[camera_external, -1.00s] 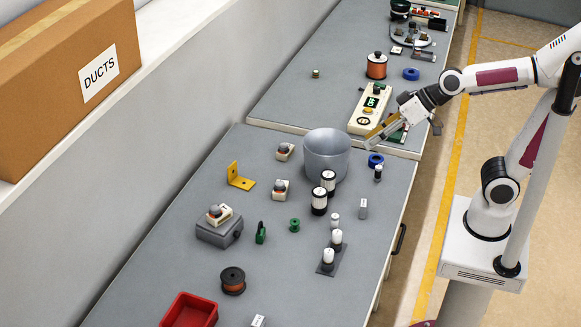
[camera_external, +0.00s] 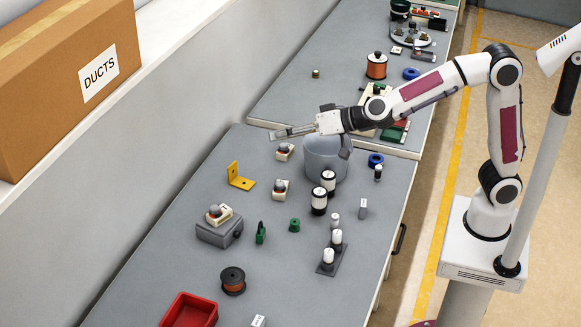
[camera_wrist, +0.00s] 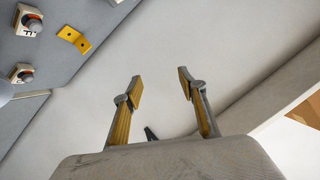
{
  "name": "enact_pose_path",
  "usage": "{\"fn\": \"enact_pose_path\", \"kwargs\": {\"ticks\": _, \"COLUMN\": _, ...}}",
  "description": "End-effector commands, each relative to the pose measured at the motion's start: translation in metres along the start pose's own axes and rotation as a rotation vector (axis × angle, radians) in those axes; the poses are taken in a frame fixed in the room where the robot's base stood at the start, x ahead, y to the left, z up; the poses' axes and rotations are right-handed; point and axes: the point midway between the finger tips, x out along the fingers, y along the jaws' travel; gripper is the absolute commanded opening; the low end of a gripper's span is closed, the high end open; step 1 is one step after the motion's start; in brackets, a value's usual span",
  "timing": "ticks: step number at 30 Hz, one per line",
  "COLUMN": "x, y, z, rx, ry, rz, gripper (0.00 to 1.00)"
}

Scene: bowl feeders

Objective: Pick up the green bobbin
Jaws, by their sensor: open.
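The green bobbin (camera_external: 294,225) stands on the grey table in the external view, right of a dark green clip-like part (camera_external: 260,233) and left of the black-and-white spools. It does not show in the wrist view. My gripper (camera_external: 273,135) is high above the back of the front table, left of the grey bowl, well above and behind the bobbin. In the wrist view my gripper (camera_wrist: 158,85) has its two fingers apart with nothing between them, facing the pale wall.
A grey bowl (camera_external: 325,165) stands under my forearm. Black-and-white spools (camera_external: 319,203), a yellow bracket (camera_external: 239,178), an orange spool (camera_external: 233,280) and a red tray (camera_external: 190,312) are on the table. A cardboard box (camera_external: 60,75) sits on the left ledge. Table around the bobbin is mostly clear.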

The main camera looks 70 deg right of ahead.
Motion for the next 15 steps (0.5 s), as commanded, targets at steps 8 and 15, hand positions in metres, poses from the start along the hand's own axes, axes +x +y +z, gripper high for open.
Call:
{"fn": "enact_pose_path", "kwargs": {"ticks": 8, "x": 0.049, "y": 0.006, "z": 0.023, "rx": 0.059, "ry": 0.077, "rz": 0.12, "gripper": 0.41}}
{"fn": "enact_pose_path", "kwargs": {"ticks": 15, "x": 0.079, "y": 0.022, "z": 0.055, "rx": 0.088, "ry": 0.135, "rz": 0.257, "gripper": 0.41}}
